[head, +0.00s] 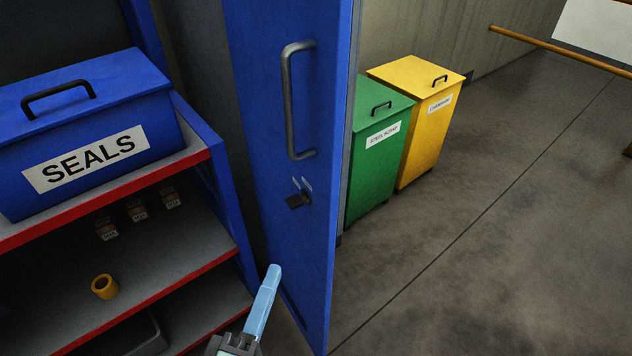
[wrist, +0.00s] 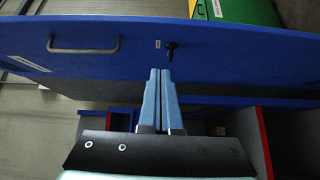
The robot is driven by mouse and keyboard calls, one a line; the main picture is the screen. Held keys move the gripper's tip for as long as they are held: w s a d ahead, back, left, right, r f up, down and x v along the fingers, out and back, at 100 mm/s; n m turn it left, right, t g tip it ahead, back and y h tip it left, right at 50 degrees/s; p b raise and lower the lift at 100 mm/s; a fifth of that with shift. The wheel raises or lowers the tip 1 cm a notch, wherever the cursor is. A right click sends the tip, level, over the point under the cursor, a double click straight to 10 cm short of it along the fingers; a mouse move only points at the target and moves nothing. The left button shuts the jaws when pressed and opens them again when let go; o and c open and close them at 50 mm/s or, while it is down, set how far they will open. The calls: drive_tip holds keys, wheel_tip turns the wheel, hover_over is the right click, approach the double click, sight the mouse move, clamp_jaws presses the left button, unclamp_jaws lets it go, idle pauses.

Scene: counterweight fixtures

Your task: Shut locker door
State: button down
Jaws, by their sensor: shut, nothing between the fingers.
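The blue locker door (head: 265,120) stands swung open in the middle of the head view, its edge toward the open floor. It carries a grey bar handle (head: 290,100) and a lock with a dark key (head: 298,200). The door crosses the upper part of the wrist view (wrist: 240,50), with the handle (wrist: 84,45) at left. My gripper (head: 275,268) is shut and empty, low in front of the door's lower part. In the wrist view its fingertips (wrist: 160,72) point at the door near the key. I cannot tell whether they touch it.
A blue shelf unit with red edges (head: 120,205) stands at left, holding a blue SEALS box (head: 90,125), small boxes and a yellow ring (head: 105,287). Green (head: 375,150) and yellow (head: 425,110) bins stand beyond the door.

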drive_tip(key=p, duration=0.3)
approach(320, 201)
drive_tip(key=w+a, duration=0.2)
drive_tip(key=w, duration=0.1)
drive_tip(key=w+d, duration=0.2)
drive_tip(key=shift+w+d+r+p, duration=0.1)
drive_tip(key=shift+d+r+p, duration=0.05)
drive_tip(key=shift+d+p, duration=0.2)
drive_tip(key=shift+w+d, duration=0.2)
drive_tip(key=shift+d, duration=0.25)
